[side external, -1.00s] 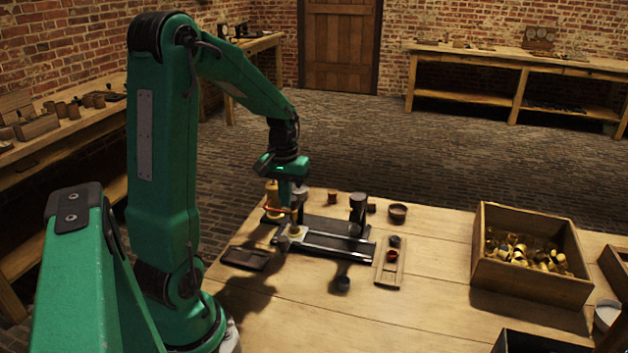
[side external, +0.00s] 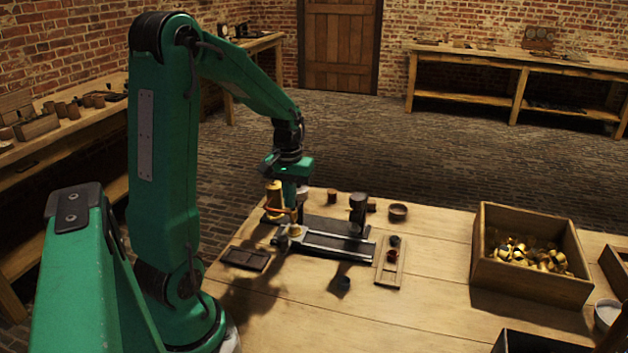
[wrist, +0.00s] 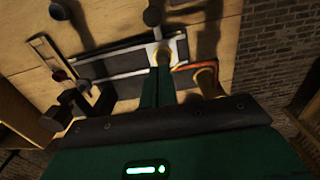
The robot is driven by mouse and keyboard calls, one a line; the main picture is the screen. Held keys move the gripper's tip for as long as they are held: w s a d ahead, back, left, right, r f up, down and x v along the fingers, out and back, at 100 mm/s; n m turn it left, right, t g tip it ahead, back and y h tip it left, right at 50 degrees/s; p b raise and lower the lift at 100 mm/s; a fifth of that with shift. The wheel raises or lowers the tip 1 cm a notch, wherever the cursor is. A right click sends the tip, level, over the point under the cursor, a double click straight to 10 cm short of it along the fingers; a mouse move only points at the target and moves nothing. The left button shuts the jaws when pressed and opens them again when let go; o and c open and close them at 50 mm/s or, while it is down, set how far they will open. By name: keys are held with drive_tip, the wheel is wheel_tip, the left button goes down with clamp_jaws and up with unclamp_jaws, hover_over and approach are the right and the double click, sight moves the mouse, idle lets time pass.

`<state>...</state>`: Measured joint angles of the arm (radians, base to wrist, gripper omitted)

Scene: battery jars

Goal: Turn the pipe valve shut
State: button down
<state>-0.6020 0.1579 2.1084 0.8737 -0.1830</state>
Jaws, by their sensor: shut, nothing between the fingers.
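The valve fitting sits at the left end of a dark bench fixture (side external: 335,247). A thin orange-red bent piece (side external: 275,211) runs there beside an upright brass cylinder (side external: 274,192). I cannot tell whether this piece is the valve's handle or a pipe. In the wrist view the orange piece (wrist: 193,66) curves just right of my fingers, by the brass part (wrist: 207,80). My gripper (side external: 290,206) points down at the fitting, shut and empty. In the wrist view its tips (wrist: 162,70) are close to a pale block (wrist: 168,50); contact cannot be told.
A black upright cylinder (side external: 357,211) stands at the fixture's far side. A wooden slide (side external: 390,267), a dark flat tray (side external: 245,258) and a small bowl (side external: 397,211) lie around it. A wooden box of brass parts (side external: 483,258) stands right.

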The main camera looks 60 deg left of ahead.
drive_tip(key=shift+w+d, duration=0.2)
drive_tip(key=shift+w, duration=0.2)
idle(0.6)
drive_tip(key=shift+d, duration=0.15)
drive_tip(key=shift+s+d, duration=0.15)
drive_tip(key=shift+d, duration=0.1)
drive_tip(key=shift+r, duration=0.1)
drive_tip(key=shift+r, duration=2.9)
drive_tip(key=shift+s, duration=0.1)
drive_tip(key=shift+s+a+r, duration=0.45)
drive_tip(key=shift+s+a, duration=0.15)
drive_tip(key=shift+a, duration=0.25)
